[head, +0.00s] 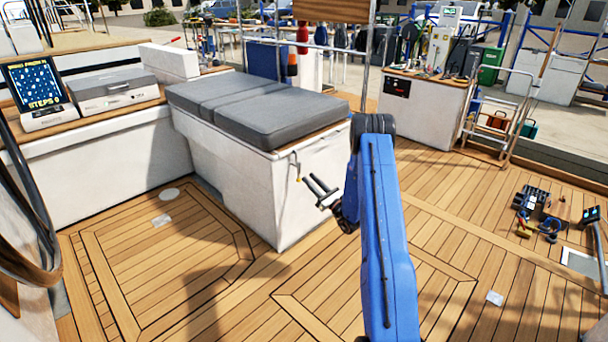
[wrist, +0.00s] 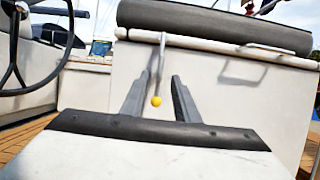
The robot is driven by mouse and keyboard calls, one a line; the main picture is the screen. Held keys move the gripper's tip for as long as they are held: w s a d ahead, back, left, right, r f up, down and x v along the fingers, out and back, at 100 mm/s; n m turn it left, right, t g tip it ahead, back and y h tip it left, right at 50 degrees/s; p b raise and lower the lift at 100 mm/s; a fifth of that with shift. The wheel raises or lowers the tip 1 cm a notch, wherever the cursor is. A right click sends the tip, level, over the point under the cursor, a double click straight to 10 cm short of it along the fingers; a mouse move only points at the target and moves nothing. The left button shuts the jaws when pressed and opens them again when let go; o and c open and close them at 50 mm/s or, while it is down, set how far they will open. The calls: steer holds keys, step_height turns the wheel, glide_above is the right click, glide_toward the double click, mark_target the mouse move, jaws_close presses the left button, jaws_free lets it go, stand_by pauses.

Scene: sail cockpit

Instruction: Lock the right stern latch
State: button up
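A thin metal latch lever (head: 296,164) with a small yellow knob hangs on the upper front of the white locker (head: 240,185), below its grey cushions. In the wrist view the latch lever (wrist: 162,58) hangs down, slightly tilted, and its yellow knob (wrist: 156,101) shows between my fingers. My gripper (head: 309,178) is open and empty, close in front of the locker and just right of the knob in the head view. It also shows in the wrist view (wrist: 160,75) with its fingers apart. I cannot tell whether a finger touches the lever.
Grey cushions (head: 260,105) lie on the locker top. A dark steering wheel (wrist: 14,45) stands at the left in the wrist view. Tools (head: 540,210) lie on the deck at the right. The planked deck (head: 160,260) before the locker is mostly clear.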

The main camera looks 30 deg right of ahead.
steer(key=v, duration=0.9)
